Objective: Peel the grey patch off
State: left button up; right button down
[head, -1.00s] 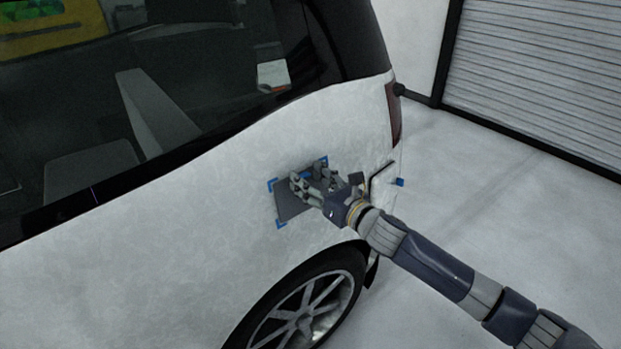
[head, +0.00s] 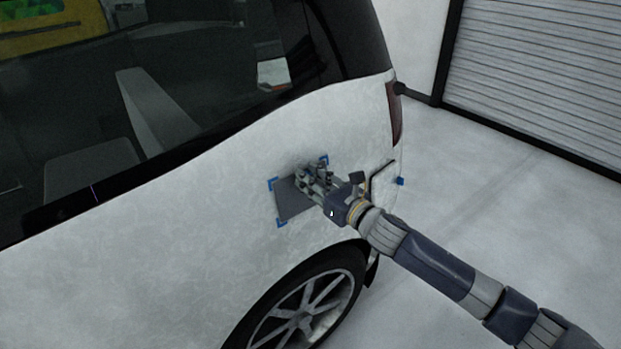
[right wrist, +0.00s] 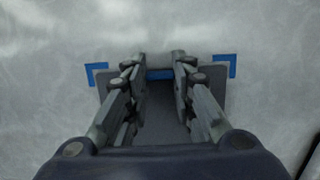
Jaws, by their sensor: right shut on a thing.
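The grey patch (head: 287,203) lies against the white side panel of a car, above the rear wheel. Blue corner marks (head: 281,222) frame it. My right gripper (head: 312,174) is at the patch's upper right part and covers some of it. In the right wrist view the grey patch (right wrist: 160,125) shows between and behind the fingers. There my right gripper (right wrist: 160,72) has its fingertips on either side of a short blue strip (right wrist: 160,74) at the patch's far edge, closed in on it. The patch looks flat on the panel. My left gripper is not in view.
The car's white panel (head: 150,240) is broad and clear left of the patch. The rear wheel (head: 310,312) is below, and dark windows (head: 190,90) are above. Open floor (head: 520,220) lies to the right, before a shutter door (head: 540,80).

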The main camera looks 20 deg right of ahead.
jog(key=shift+s+d, duration=0.1)
jog(key=shift+s, duration=0.05)
jog(key=shift+s+d+r, duration=0.1)
jog(key=shift+s+r, duration=0.05)
jog(key=shift+s, duration=0.05)
jog(key=shift+s+d, duration=0.1)
jog(key=shift+s, duration=0.2)
jog(key=r+p+v, duration=0.1)
jog(key=v, duration=0.5)
jog(key=shift+s+r, duration=0.25)
jog(key=shift+r, duration=0.05)
dwell(0.8)
dwell(0.3)
